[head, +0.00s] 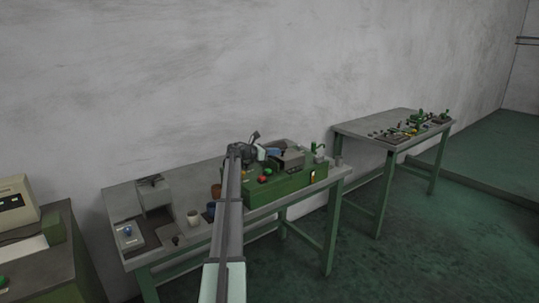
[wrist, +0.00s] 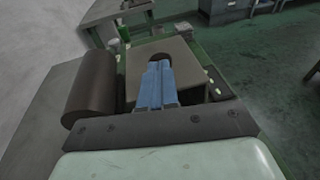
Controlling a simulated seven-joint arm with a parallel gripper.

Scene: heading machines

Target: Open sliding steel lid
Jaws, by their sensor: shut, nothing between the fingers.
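A grey steel-topped housing (head: 291,158), which looks like the sliding lid, sits on the green machine (head: 285,185) on the middle bench. In the wrist view, its flat grey top (wrist: 188,78) lies straight ahead, with a dark round opening near its far middle. My gripper (wrist: 159,66) is shut and empty, its blue fingers over this top and their tips at the opening. I cannot tell whether the tips touch the lid or go into the opening. In the head view the gripper (head: 271,152) is small, just left of the housing.
The machine front has red and green buttons. A pale cup (head: 193,217) and a grey box (head: 154,194) stand on the bench's left part. Another bench (head: 365,127) stands right.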

